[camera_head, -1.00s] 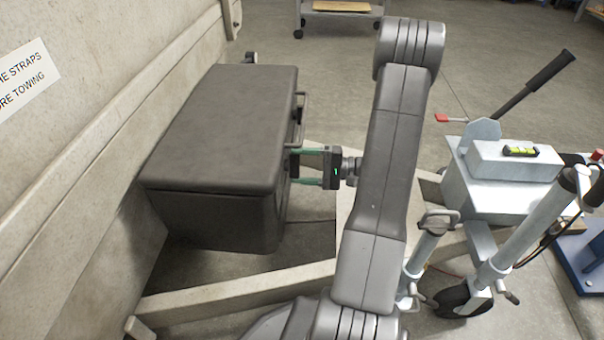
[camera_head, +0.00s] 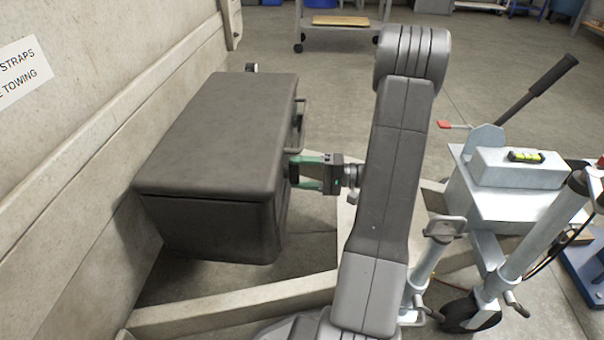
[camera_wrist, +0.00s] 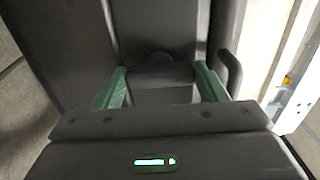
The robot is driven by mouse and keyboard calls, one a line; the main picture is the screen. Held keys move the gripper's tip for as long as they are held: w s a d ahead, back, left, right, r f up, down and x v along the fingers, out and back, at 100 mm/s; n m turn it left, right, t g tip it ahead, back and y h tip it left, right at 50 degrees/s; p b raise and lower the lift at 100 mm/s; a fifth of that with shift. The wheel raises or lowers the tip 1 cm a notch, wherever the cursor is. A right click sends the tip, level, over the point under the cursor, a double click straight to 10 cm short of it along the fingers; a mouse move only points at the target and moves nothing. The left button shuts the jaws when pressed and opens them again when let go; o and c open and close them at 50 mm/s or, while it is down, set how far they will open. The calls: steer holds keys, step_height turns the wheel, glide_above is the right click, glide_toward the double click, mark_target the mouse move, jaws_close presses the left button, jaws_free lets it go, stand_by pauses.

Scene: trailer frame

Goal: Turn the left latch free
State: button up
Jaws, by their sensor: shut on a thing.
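A dark grey lidded box (camera_head: 215,135) stands against the pale trailer wall on the left. My gripper (camera_head: 294,171) reaches its front face from the right with green fingers. In the wrist view, my gripper (camera_wrist: 162,78) has a finger on each side of a dark latch (camera_wrist: 160,76) on the box (camera_wrist: 70,40) and is shut on it. The latch is dark on dark, so its exact angle is hard to tell. In the head view the latch is hidden by the fingers and the box edge.
A dark handle (camera_head: 300,118) sticks out from the box front beyond my gripper; it shows at the right in the wrist view (camera_wrist: 231,75). A pale frame beam (camera_head: 235,303) runs below the box. A metal coupling with a jack (camera_head: 515,180) stands to the right.

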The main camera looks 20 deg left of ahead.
steer(key=o, duration=1)
steer(key=p+v, duration=0.4)
steer(key=v, duration=1)
steer(key=shift+f, duration=0.1)
steer(key=shift+a, duration=0.2)
